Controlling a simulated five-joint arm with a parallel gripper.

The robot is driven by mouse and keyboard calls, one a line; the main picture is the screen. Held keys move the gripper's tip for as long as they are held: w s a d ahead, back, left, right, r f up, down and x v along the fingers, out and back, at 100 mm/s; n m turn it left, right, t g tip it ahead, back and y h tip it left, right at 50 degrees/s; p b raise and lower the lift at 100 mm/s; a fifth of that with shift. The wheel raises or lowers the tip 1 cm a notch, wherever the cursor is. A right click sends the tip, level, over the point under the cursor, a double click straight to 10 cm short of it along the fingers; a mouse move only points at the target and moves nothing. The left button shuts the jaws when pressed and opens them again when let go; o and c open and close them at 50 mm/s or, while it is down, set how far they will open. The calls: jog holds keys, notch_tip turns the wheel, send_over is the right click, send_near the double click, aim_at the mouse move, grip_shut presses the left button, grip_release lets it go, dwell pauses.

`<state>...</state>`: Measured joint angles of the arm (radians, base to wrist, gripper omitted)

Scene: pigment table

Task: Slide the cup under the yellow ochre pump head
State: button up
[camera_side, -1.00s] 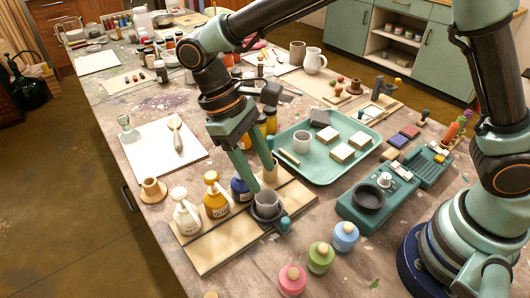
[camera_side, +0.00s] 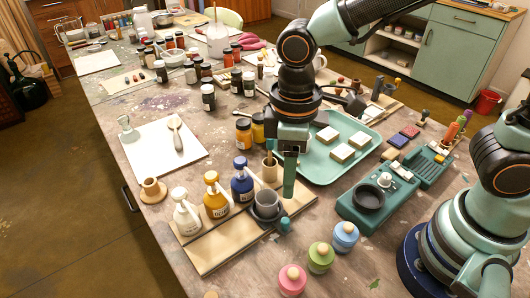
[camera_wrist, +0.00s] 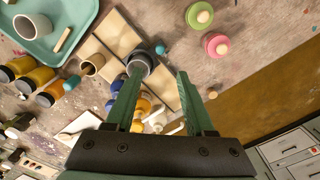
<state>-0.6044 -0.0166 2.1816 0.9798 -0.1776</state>
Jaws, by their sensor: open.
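The grey cup (camera_side: 266,202) stands upright in a dark round holder with a teal knob, at the right part of a pale wooden board (camera_side: 205,259). The yellow ochre pump bottle (camera_side: 215,200) stands along the board's back edge, between a white pump bottle (camera_side: 187,217) and a blue one (camera_side: 242,185). The cup is right of the yellow bottle, nearer the blue one. My gripper (camera_side: 289,190) is open and empty, pointing down just right of the cup; one finger hides the other. In the wrist view the cup (camera_wrist: 140,63) appears by the left fingertip.
A beige pot with a stick (camera_side: 269,171) stands close behind the cup. A teal tray (camera_side: 322,177) with blocks lies behind my gripper. A teal device with a dark bowl (camera_side: 366,197) is at the right. Pink, green and blue jars (camera_side: 320,260) stand in front.

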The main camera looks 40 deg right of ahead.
aim_at(285, 220)
notch_tip(285, 220, down, 12)
dwell(0.6)
grip_shut()
dwell(1.4)
